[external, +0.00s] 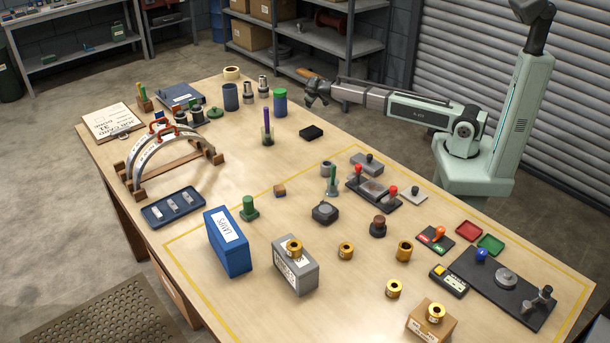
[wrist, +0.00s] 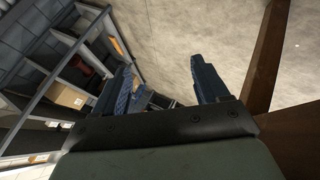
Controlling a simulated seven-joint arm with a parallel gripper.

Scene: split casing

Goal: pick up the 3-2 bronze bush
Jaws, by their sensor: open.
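Several bronze bushes stand at the front right of the table: one on the grey box (external: 294,247), one in the middle (external: 346,250), a taller one to its right (external: 404,251), one nearer the front (external: 394,289) and one on the cardboard box (external: 436,313). Their markings are too small to read, so I cannot tell which is 3-2. My gripper (external: 314,97) is open and empty, far from all of them, by the table's far edge. In the wrist view its two dark fingers (wrist: 165,75) are spread apart, and no bush shows there.
A dark red-brown knob (external: 378,227), a grey block (external: 325,212) and a red-handled fixture (external: 373,190) lie between my gripper and the bushes. Bare table lies around the middle bushes.

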